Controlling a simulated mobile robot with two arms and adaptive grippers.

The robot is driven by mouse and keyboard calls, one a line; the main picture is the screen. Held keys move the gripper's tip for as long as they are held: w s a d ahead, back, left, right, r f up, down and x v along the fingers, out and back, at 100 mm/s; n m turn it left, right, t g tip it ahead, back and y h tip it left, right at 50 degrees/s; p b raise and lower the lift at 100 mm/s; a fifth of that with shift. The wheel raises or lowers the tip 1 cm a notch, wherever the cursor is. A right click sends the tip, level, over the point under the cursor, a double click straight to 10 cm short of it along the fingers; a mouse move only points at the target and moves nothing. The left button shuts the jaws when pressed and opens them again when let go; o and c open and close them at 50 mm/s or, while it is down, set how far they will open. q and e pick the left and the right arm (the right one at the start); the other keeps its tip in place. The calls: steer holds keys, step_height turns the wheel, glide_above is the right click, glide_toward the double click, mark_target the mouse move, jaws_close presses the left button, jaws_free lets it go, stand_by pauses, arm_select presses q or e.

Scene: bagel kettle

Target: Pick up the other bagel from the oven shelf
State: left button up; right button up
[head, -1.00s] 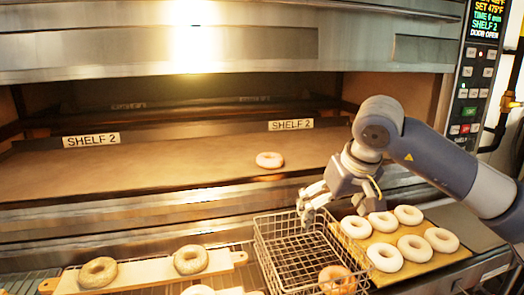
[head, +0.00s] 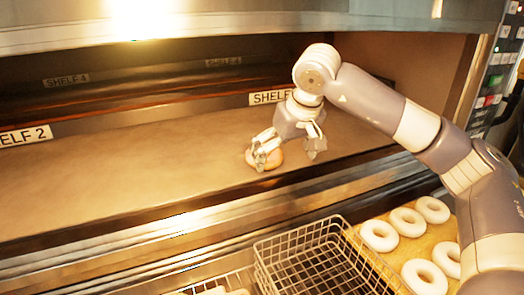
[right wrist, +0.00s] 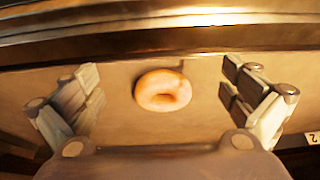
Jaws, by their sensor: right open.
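A golden bagel (head: 266,157) lies flat on the oven shelf (head: 130,179) near its front edge. My right gripper (head: 289,155) is over the bagel, its fingers partly covering it in the head view. In the right wrist view the bagel (right wrist: 162,90) sits between the two spread fingers (right wrist: 160,92), with a gap on each side. The right gripper is open and empty. My left gripper is not in view.
A wire basket (head: 262,262) stands below the shelf, in front of the oven. To its right, several pale rings (head: 379,236) lie on a tan board (head: 377,266). The shelf's left side is bare. The oven's upper front (head: 230,17) hangs above the opening.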

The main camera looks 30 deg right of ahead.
mark_target(269, 156)
steer(key=w+p, duration=0.2)
steer(key=w, duration=0.5)
steer(key=shift+w+d, duration=0.15)
steer(key=shift+w, duration=0.3)
steer(key=shift+w+p, duration=0.25)
steer(key=shift+p, duration=0.05)
steer(key=p+x, duration=0.1)
steer(key=x, duration=0.4)
steer(key=shift+w+d, duration=0.1)
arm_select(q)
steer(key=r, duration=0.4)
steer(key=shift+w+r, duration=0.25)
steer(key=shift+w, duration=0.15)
arm_select(e)
steer(key=c, duration=1)
